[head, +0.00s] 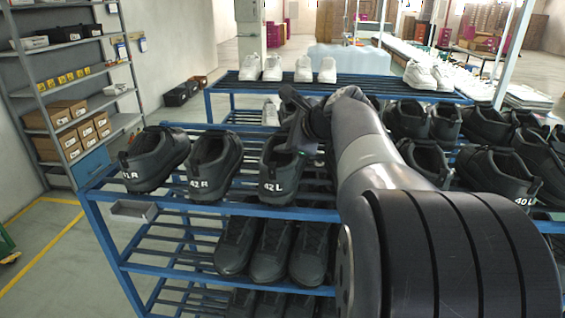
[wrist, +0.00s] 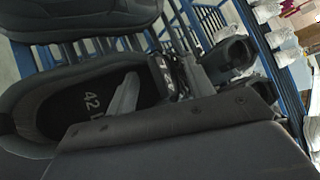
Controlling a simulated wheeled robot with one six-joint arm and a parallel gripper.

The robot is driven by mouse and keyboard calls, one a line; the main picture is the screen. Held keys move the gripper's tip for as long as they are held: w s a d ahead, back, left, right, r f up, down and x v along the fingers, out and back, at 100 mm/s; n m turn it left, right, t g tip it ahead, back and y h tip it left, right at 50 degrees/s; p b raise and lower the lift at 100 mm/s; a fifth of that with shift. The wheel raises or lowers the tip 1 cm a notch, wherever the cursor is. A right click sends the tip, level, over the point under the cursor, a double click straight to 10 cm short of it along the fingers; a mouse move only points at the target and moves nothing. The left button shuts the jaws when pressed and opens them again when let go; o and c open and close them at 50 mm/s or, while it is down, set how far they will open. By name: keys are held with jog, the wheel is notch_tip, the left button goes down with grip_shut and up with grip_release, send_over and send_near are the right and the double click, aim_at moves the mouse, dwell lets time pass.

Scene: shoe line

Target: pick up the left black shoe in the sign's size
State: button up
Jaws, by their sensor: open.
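Black shoes stand on the upper shelf of the blue rack (head: 170,208). One marked 42 L (head: 278,172) is third from the left in the head view. Left of it are a shoe marked 42 R (head: 213,167) and one (head: 152,160) whose mark ends in R. A black shoe marked 40 L (head: 503,172) stands at the right. My gripper (head: 297,112) is open, by the rear of the 42 L shoe. In the wrist view, the 42 L insole (wrist: 92,112) shows close up; a dark gripper part covers the lower right. Contact is unclear. I see no readable size sign.
More black shoes (head: 270,250) fill the shelf below. White shoes (head: 327,70) stand on a rack behind. A grey shelf unit with boxes (head: 68,112) is at the left. My arm hides the rack's middle. Open floor (head: 50,235) lies at the left.

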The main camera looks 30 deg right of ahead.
jog(key=shift+c, duration=0.4)
grip_shut()
